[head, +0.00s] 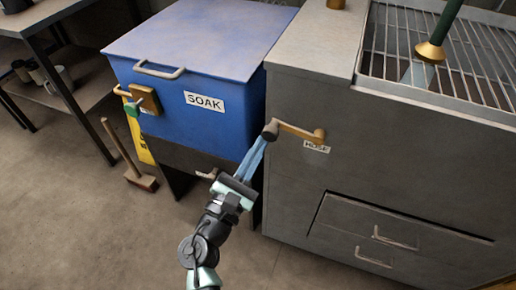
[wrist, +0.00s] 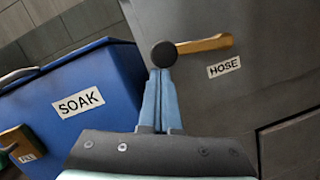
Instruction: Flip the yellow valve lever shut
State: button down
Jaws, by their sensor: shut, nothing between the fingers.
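A yellow-brown valve lever (head: 298,132) lies roughly level on the grey cabinet front, above a HOSE label (head: 316,146). Its left end carries a dark round knob (head: 270,130). The lever (wrist: 205,44) and knob (wrist: 164,54) also show in the wrist view. My gripper (head: 262,142) is shut and empty, with its pale blue fingers pointing up at the knob. In the wrist view the fingertips (wrist: 160,74) end right at the knob's lower edge; I cannot tell whether they touch it.
A blue SOAK tank (head: 215,125) stands left of the cabinet, with a brass fitting and green knob (head: 132,108) on its front. A small handle (head: 206,174) sits below the tank. Drawers (head: 400,240) are at lower right.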

jog(key=shift+r+m, duration=0.4)
jog(key=shift+r+m+g+h+p, duration=0.4)
jog(key=shift+r+m+p, duration=0.25)
jog(key=shift+r+m, duration=0.45)
jog(key=s+d+r+m+g+p, duration=0.2)
jog(key=d+r+m+p, duration=0.5)
jog(key=m, duration=0.7)
jog(key=shift+s+d+r+g, duration=0.25)
jog(key=shift+r+g, duration=0.45)
jog(key=shift+r, duration=0.2)
jog(key=shift+p, duration=0.3)
